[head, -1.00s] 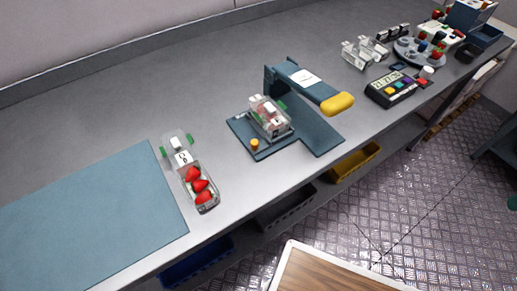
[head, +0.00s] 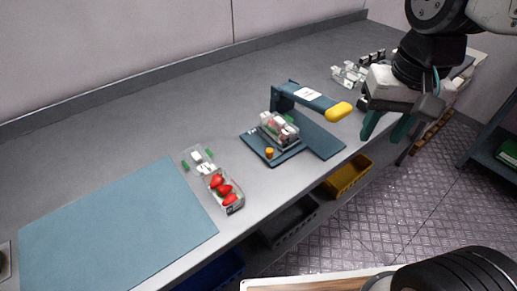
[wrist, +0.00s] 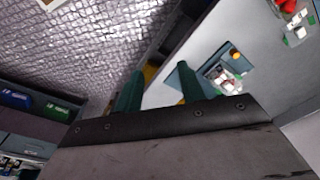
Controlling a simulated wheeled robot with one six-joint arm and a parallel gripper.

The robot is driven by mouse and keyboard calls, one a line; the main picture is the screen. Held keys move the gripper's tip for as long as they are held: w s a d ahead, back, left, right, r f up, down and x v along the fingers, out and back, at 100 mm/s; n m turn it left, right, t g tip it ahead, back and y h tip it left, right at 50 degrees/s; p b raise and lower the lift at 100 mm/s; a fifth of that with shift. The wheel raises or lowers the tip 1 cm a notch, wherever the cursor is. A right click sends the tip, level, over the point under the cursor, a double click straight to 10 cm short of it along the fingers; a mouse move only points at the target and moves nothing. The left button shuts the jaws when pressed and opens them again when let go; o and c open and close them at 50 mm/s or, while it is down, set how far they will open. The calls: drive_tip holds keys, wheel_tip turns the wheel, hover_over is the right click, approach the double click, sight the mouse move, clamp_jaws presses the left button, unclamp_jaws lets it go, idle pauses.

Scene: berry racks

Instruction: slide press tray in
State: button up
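The press (head: 310,97) stands on the bench, a dark blue arm with a yellow handle (head: 339,112) over a flat base (head: 326,143). The press tray (head: 280,159) is a dark blue plate with an orange knob (head: 269,153) at its front. It lies to the left of the handle and carries a clear punnet (head: 279,130) with red and white contents. My gripper (head: 387,127) is right of the press, apart from it, open and empty. The wrist view shows my open green fingers (wrist: 161,80), with the orange knob (wrist: 235,52) and punnet (wrist: 228,82) beyond.
An open punnet of strawberries (head: 223,188) stands left of the press, beside a blue mat (head: 115,230). Clear holders (head: 349,73) stand behind my gripper. Yellow (head: 348,176) and black (head: 288,221) bins sit below the bench edge. Floor in front is open.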

drive_tip(key=w+a+f+m, duration=0.2)
drive_tip(key=w+a+f, duration=0.2)
drive_tip(key=w+a, duration=0.5)
drive_tip(key=m+g, duration=0.1)
drive_tip(key=m, duration=0.1)
hover_over(269, 150)
drive_tip(key=f, duration=0.4)
drive_tip(key=shift+s+d+f, duration=0.1)
drive_tip(key=shift+d+f, duration=0.15)
drive_tip(key=shift+f, duration=0.1)
drive_tip(key=shift+a+f, duration=0.2)
drive_tip(key=shift+f, duration=0.1)
wheel_tip(269, 150, down, 8)
drive_tip(key=shift+r, duration=0.2)
